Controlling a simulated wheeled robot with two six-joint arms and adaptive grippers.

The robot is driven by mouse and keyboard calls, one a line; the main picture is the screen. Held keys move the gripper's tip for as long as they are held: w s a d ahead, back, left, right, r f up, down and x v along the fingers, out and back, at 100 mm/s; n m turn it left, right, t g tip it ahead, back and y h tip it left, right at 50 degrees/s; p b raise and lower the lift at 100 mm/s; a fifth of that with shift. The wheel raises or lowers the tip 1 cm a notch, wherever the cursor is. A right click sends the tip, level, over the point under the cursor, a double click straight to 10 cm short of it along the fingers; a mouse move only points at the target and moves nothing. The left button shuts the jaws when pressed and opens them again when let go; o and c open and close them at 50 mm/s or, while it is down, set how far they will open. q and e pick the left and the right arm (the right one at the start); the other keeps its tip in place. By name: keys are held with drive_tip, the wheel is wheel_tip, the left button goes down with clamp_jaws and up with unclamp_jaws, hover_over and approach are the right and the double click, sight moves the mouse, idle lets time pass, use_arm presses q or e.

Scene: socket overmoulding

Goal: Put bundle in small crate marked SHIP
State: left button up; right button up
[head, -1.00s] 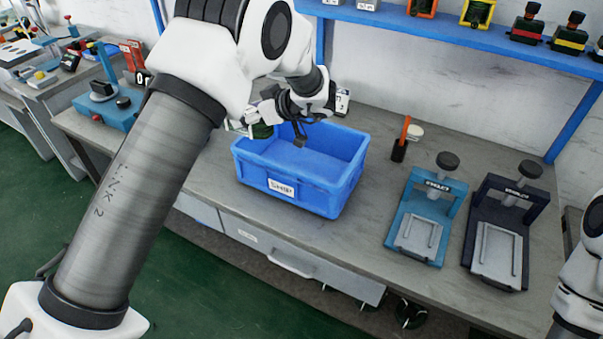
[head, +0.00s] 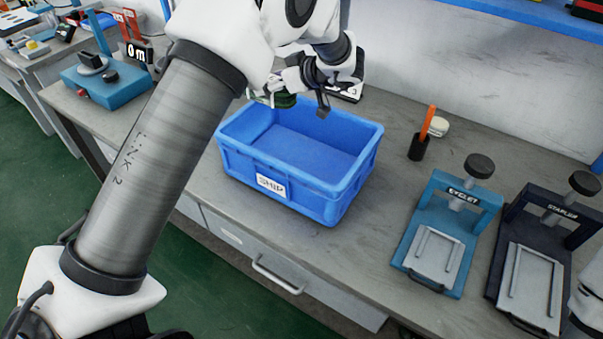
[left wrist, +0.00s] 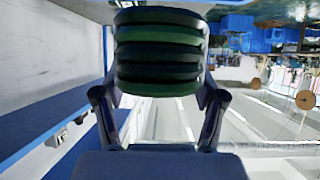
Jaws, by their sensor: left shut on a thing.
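The blue crate (head: 240,167) has a white label reading SHIP on its front wall and stands on the grey bench. The part of its inside that shows is empty. My left gripper (head: 297,96) is at the crate's back left rim in the head view. It is shut on the bundle (head: 283,100), a dark green coil partly hidden by the gripper. In the left wrist view the bundle (left wrist: 160,52) shows as green and black bands between the two fingers. I cannot tell its exact height above the rim. My right gripper is out of view.
An orange-handled tool in a black holder (head: 418,148) stands right of the crate. A light-blue press (head: 440,225) and a dark press marked STAPLER (head: 540,250) stand further right. A blue device (head: 108,83) is at the left. The bench in front of the crate is narrow but clear.

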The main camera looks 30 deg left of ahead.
use_arm(q)
wheel_tip(320, 180, down, 20)
drive_tip(key=shift+r, duration=0.25)
drive_tip(key=o, duration=1.4)
drive_tip(key=shift+w+p, duration=0.1)
drive_tip(key=shift+p, duration=0.2)
drive_tip(key=shift+r, duration=0.1)
drive_tip(key=shift+d+r, duration=0.2)
drive_tip(key=shift+d, duration=0.05)
drive_tip(key=v, duration=0.7)
drive_tip(key=shift+b, duration=0.35)
